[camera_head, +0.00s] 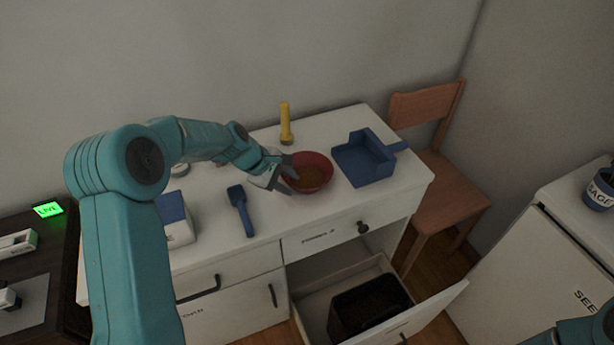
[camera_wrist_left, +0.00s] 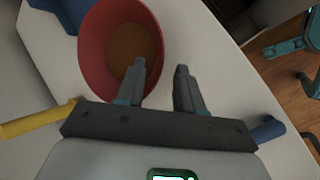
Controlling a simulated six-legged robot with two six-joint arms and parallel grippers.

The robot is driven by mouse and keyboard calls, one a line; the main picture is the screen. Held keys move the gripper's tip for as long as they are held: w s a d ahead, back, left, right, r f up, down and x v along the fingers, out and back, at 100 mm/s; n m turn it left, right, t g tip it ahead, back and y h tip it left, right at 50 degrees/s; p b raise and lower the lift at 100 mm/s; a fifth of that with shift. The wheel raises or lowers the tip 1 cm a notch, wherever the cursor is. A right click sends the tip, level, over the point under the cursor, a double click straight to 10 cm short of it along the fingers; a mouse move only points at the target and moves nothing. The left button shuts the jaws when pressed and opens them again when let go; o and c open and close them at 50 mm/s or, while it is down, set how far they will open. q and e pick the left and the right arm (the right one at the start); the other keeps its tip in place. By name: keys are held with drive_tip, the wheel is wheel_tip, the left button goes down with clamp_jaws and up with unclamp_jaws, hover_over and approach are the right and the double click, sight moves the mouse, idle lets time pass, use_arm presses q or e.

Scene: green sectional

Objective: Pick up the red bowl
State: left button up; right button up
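The red bowl (camera_head: 318,171) stands upright on the white cabinet top and has a brownish inside. It also shows in the left wrist view (camera_wrist_left: 98,58). My left gripper (camera_head: 288,178) is at the bowl's left side, open and empty. In the left wrist view the gripper (camera_wrist_left: 160,82) has one finger over the inside of the bowl and the other outside its rim, with a gap between them. Whether a finger touches the bowl I cannot tell. My right gripper is not in view; only a teal part of my right arm shows at the lower right.
On the white cabinet (camera_head: 216,235) are a yellow flashlight (camera_head: 286,125), a blue dustpan-like tray (camera_head: 363,160), a blue scoop (camera_head: 241,210) and a blue-and-white box (camera_head: 177,222). An open drawer holding a black bin (camera_head: 370,308) juts out in front. A wooden chair (camera_head: 440,180) stands at right.

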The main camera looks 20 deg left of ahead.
sight(297, 188)
use_arm(q)
drive_tip(key=x, duration=0.4)
drive_tip(key=shift+w+f, duration=0.15)
drive_tip(key=shift+w, duration=0.1)
drive_tip(key=shift+s+d, duration=0.1)
clamp_jaws()
drive_tip(key=shift+r, duration=0.2)
